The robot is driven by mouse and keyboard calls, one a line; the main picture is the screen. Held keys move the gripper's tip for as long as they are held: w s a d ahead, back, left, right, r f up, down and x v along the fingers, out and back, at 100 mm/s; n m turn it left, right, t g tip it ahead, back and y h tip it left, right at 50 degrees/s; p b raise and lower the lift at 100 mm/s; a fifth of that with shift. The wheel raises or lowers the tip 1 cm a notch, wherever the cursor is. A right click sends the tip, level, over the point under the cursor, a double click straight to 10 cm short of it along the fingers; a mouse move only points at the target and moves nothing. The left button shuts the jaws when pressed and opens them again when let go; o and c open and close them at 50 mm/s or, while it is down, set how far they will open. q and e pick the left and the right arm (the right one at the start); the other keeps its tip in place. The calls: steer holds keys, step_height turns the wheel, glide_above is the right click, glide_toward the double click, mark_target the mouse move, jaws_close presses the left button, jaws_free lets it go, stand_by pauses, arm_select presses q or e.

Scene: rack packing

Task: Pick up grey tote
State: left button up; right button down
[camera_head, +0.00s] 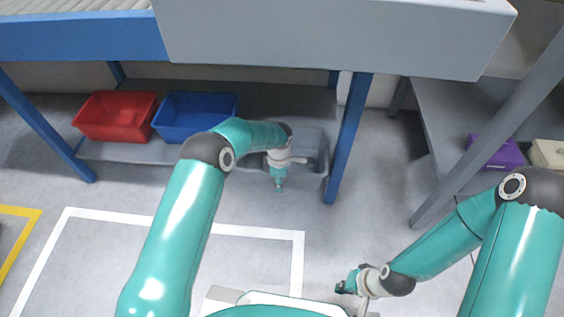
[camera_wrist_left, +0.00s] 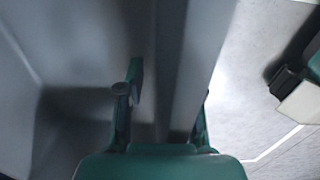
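The grey tote (camera_head: 309,178) stands at the right end of the low shelf in the head view, partly hidden by my left arm. My left gripper (camera_head: 280,187) points down at its front wall. In the left wrist view, the fingers of my left gripper (camera_wrist_left: 168,100) are apart, one on each side of the tote's grey wall (camera_wrist_left: 188,60). The left finger is on the inner side and the right finger is mostly hidden behind the wall. My right gripper (camera_head: 346,286) is low near my base, away from the tote; its fingers are too small to read.
A red tote (camera_head: 115,117) and a blue tote (camera_head: 195,117) stand left of the grey one on the shelf (camera_head: 125,152). A blue rack post (camera_head: 349,140) rises just right of the grey tote. A purple tote (camera_head: 493,152) is on the right rack. The floor in front is clear.

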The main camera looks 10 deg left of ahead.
arm_select(q)
jaws_close()
steer(key=shift+r, duration=0.15)
stand_by(0.4)
